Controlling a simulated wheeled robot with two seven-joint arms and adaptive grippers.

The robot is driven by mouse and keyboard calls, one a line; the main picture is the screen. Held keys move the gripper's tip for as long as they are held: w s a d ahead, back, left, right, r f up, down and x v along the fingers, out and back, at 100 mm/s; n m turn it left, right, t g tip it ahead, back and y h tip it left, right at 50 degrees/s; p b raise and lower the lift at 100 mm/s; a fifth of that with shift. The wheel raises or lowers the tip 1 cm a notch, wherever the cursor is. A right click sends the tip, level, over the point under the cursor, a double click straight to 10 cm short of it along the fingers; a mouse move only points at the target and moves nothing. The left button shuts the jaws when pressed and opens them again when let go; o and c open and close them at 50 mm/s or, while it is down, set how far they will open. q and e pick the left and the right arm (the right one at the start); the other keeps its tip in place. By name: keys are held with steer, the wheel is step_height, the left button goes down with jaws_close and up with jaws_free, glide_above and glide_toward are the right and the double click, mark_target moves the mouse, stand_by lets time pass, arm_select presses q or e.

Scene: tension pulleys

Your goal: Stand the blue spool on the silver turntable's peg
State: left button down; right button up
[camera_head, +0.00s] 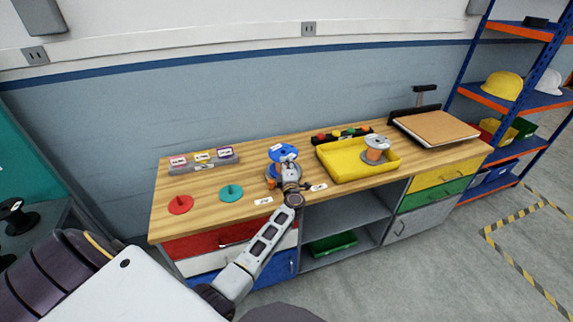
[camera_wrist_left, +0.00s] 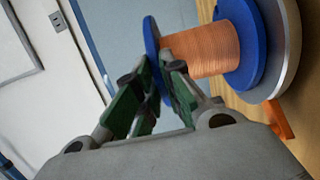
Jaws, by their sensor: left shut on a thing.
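The blue spool (camera_head: 283,152), wound with copper-coloured wire, stands over the silver turntable (camera_head: 270,175). In the left wrist view the spool (camera_wrist_left: 205,48) has its lower flange against or very close to the silver turntable (camera_wrist_left: 291,55). The flange looks roughly parallel to the disc. The peg is hidden, so I cannot see how it sits inside the spool. My left gripper (camera_head: 283,172) is on the near side of the spool. In the left wrist view its fingers (camera_wrist_left: 158,88) are shut on the rim of the upper blue flange. My right gripper is out of view.
A red pegged disc (camera_head: 180,205) and a teal one (camera_head: 231,193) lie at left. A labelled rack (camera_head: 203,160) stands behind them. A yellow tray (camera_head: 340,172) holding a grey-flanged copper spool (camera_head: 376,150) is at right. An orange piece (camera_wrist_left: 279,118) shows beside the turntable.

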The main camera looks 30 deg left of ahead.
arm_select(q)
steer(key=shift+s+f, duration=0.1)
steer(key=shift+f, duration=0.25)
stand_by(0.6)
steer(key=c, duration=1.5)
jaws_free()
steer(key=shift+o, duration=0.2)
steer(key=shift+d, duration=0.1)
steer(key=v, duration=1.1)
steer(key=shift+s+d, duration=0.2)
steer(key=shift+s, duration=0.2)
steer(key=shift+r, duration=0.1)
